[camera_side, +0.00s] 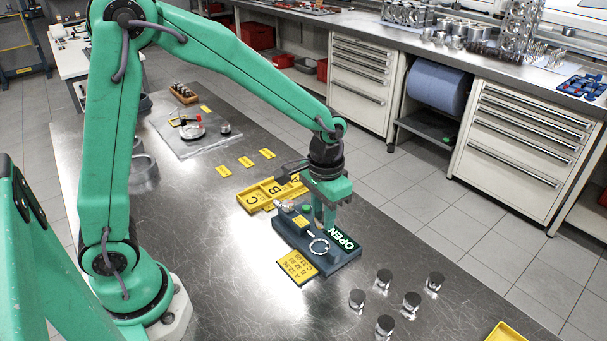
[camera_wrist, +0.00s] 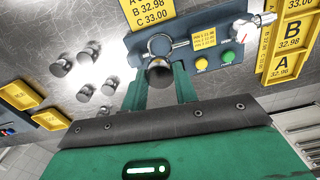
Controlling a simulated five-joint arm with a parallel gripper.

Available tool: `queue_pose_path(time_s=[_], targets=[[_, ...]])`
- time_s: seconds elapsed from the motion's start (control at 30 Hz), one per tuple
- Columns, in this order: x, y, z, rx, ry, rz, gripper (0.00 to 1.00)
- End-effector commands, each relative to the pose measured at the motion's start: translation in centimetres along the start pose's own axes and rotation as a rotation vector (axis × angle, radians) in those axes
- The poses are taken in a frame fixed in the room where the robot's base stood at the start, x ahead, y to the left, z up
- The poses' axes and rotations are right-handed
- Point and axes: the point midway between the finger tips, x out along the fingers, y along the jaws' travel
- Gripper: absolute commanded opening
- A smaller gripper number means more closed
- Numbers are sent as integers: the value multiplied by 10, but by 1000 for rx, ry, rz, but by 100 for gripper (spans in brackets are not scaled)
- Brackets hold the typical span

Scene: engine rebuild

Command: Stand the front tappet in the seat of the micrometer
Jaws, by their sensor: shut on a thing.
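In the wrist view, my gripper (camera_wrist: 160,88) is shut on a tappet (camera_wrist: 160,74), a small metal cylinder with a dark hollow end towards the camera. The silver micrometer frame (camera_side: 319,247) stands on the block; it also shows in the wrist view (camera_wrist: 158,42), just beyond the held tappet. The seat is hidden, and I cannot tell whether the tappet touches it. I cannot tell if the held one is the front tappet.
Several other tappets (camera_side: 411,301) stand on the steel bench (camera_side: 235,285) to the right. A yellow size card (camera_side: 298,267) lies beside the micrometer. Yellow lettered bins (camera_side: 262,196) sit behind it. Another yellow tray (camera_side: 505,333) is at the lower right edge.

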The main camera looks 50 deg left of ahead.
Motion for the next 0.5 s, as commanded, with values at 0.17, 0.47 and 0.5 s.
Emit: queue_pose_path(time_s=[0.17, 0.47, 0.5], targets=[[1, -2, 3, -11, 0, 0, 7], [5, -1, 3, -10, 0, 0, 7], [6, -1, 3, -10, 0, 0, 7]])
